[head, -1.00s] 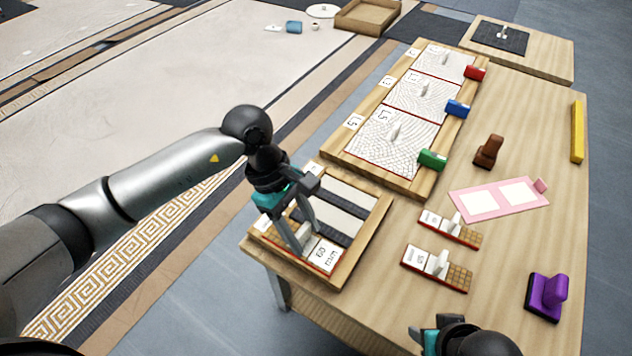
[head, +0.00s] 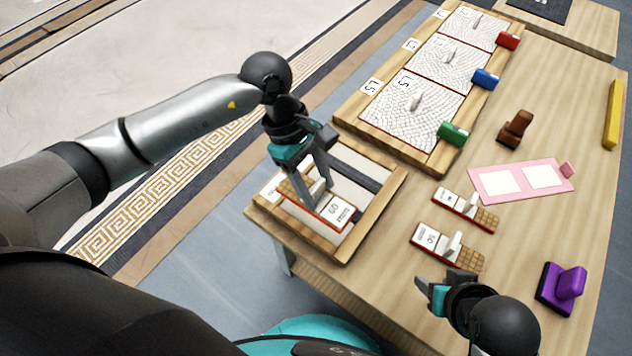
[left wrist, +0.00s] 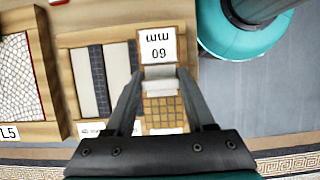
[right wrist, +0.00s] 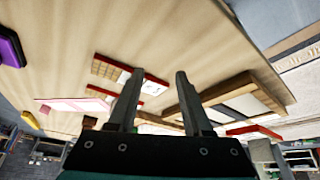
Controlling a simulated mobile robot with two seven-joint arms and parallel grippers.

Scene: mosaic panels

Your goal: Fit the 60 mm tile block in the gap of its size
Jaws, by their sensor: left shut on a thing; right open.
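My left gripper (head: 316,185) is shut on the white handle of the 60 mm tile block (head: 336,210), a red-edged piece with a white "60 mm" label and a brown tile grid. The block is over the near part of the wooden frame (head: 375,222); it looks raised, though its exact height is unclear. In the left wrist view, the block (left wrist: 160,45) is between the fingers, beside the frame's pale and dark strips (left wrist: 88,80). The gap under it is mostly hidden. My right gripper (head: 440,284) is open and empty above the table's near edge.
Two other tile blocks (head: 466,209) (head: 448,247) lie right of the frame. A mosaic panel board (head: 440,158) with red, blue and green handled tools stands behind. A pink card (head: 520,182), brown tool (head: 515,130) and purple tool (head: 560,290) lie on the right.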

